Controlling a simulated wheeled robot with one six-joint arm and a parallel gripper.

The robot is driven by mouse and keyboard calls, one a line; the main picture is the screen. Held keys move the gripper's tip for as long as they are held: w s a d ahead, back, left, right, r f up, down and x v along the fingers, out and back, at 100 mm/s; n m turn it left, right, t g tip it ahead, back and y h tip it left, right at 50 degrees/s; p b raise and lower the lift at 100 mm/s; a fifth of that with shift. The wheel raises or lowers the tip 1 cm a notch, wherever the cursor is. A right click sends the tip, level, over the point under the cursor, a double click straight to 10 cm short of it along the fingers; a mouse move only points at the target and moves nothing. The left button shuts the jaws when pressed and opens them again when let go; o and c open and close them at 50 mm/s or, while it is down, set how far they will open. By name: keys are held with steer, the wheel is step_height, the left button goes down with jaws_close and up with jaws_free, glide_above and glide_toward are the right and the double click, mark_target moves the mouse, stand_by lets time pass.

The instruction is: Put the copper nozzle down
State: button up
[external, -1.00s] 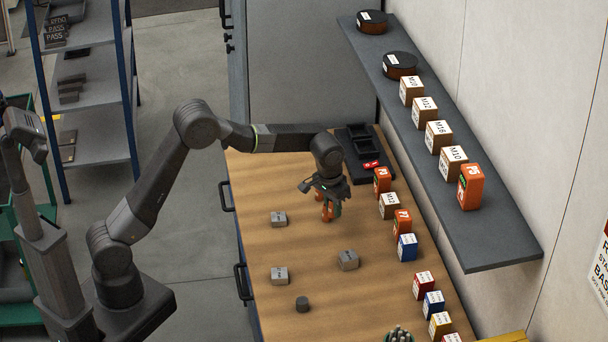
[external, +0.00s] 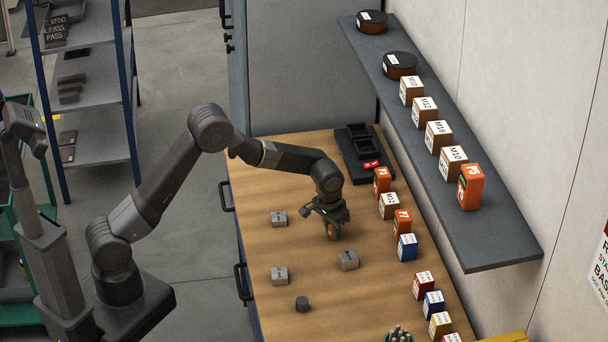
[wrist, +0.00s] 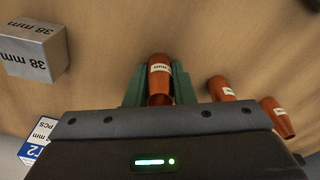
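The copper nozzle (wrist: 160,78) is orange-brown with a pale label band. In the wrist view it sits between the two green fingers of my gripper (wrist: 160,88), which press against its sides. In the external view my gripper (external: 333,232) points down low over the workbench, with an orange bit of nozzle showing between the fingers. I cannot tell whether the nozzle's end touches the bench. Two more copper nozzles, a nearer one (wrist: 222,88) and a farther one (wrist: 278,116), are to the right in the wrist view, apart from the held one.
A grey 38 mm block (wrist: 35,50) is left in the wrist view. A black tray (external: 358,155) stands at the back.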

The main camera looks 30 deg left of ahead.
mark_target(329, 239)
steer(key=o, duration=0.4)
steer(key=shift+c, duration=0.2)
steer(key=shift+r, duration=0.1)
step_height(329, 239, up, 12)
steer(key=s+b, duration=0.1)
steer(key=shift+s+a, duration=0.2)
